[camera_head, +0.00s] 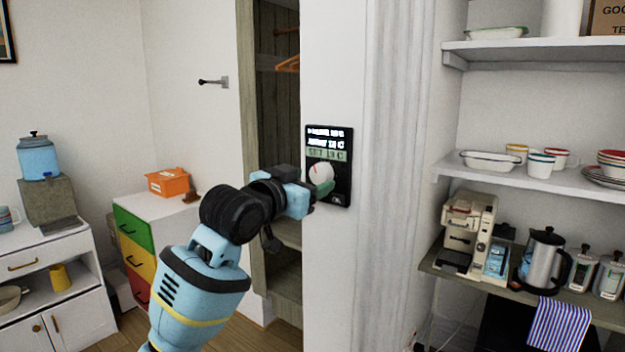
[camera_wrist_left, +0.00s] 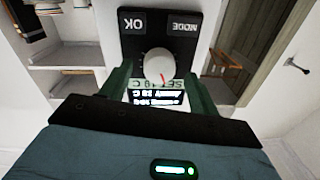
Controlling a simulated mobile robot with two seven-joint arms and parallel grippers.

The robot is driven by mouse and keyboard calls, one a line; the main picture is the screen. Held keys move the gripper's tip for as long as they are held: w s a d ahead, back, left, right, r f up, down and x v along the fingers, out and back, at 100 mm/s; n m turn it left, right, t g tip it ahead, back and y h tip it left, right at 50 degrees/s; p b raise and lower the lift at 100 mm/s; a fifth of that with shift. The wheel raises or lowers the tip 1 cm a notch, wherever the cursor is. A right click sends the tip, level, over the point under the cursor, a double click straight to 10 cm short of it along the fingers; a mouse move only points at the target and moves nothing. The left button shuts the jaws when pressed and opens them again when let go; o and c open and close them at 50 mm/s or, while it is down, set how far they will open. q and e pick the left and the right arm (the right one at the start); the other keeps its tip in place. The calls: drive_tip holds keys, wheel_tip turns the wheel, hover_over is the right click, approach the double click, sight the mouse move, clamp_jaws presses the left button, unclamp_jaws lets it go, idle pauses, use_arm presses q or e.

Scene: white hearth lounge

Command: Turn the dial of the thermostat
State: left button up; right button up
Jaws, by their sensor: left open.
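The thermostat (camera_head: 343,192) is a black panel on the white wall end, with a lit display above a round white dial (camera_head: 321,174). My left gripper (camera_head: 322,188) is at the dial, reaching in from the left. In the left wrist view the thermostat (camera_wrist_left: 160,45) appears upside down, with OK and MODE buttons. There the white dial (camera_wrist_left: 158,65) with a red mark sits between the two green fingers of my left gripper (camera_wrist_left: 160,72). The fingers are open, one on each side of the dial. I cannot tell whether they touch it. My right gripper is not in view.
An open wooden closet (camera_head: 272,75) is just left of the thermostat wall. Shelves on the right hold dishes, a coffee machine (camera_head: 467,230) and a kettle (camera_head: 543,262). A drawer unit with an orange box (camera_head: 168,183) stands at left.

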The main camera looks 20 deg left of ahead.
use_arm(q)
drive_tip(key=shift+x, duration=0.9)
drive_tip(key=c, duration=1)
drive_tip(key=shift+o, duration=0.2)
drive_tip(key=m, duration=0.4)
drive_tip(key=shift+a+m, duration=0.1)
drive_tip(key=shift+m, duration=0.2)
drive_tip(key=m, duration=0.4)
drive_tip(key=shift+m, duration=0.4)
drive_tip(key=shift+h, duration=0.3)
